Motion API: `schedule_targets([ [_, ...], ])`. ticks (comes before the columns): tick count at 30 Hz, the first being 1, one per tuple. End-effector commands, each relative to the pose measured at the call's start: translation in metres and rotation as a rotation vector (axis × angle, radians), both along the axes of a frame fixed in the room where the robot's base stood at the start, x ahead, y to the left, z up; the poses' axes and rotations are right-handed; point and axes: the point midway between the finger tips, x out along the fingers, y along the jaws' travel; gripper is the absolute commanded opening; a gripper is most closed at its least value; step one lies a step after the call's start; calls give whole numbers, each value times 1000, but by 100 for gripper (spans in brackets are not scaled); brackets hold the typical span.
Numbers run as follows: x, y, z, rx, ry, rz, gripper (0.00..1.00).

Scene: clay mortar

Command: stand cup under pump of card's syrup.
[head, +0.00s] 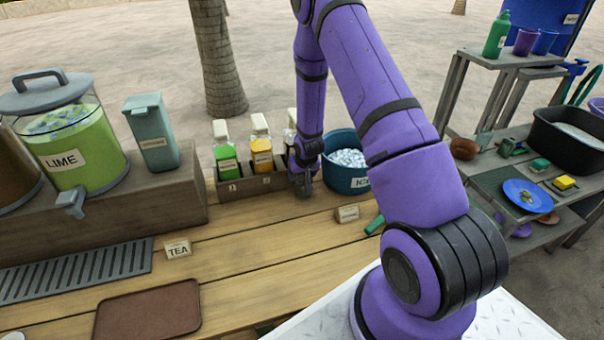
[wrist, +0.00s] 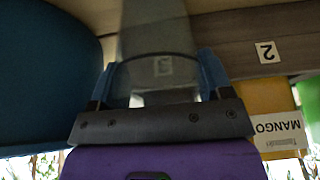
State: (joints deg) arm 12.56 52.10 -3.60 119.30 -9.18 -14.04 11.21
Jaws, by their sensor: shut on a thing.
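My gripper (wrist: 157,78) is shut on a clear cup (wrist: 155,88); a number 3 shows through it. In the head view my gripper (head: 302,184) is low at the right end of the syrup rack (head: 250,184), by the third pump bottle (head: 291,118), which my arm mostly hides. The green syrup bottle (head: 226,160) stands behind number 1. The yellow mango bottle (head: 262,155) stands behind number 2; its label shows upside down in the wrist view (wrist: 280,130). A small card (head: 347,213) lies on the counter; its writing is too small to read.
A blue ice tub (head: 345,178) stands close to the right of my gripper. A TEA card (head: 178,249), brown tray (head: 150,312) and drip grate (head: 80,270) are on the counter at left. The lime dispenser (head: 70,140) stands on a raised ledge. Bare planks lie in front of the rack.

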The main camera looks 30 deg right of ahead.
Motion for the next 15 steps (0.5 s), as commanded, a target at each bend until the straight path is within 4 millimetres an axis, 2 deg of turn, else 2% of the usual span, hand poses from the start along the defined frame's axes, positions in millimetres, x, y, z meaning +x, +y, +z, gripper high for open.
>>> schedule_targets([
  [6, 0, 0, -2, 0, 0, 0, 49],
  [7, 0, 0, -3, 0, 0, 0, 75],
  [10, 0, 0, -2, 0, 0, 0, 98],
  [15, 0, 0, -2, 0, 0, 0, 98],
])
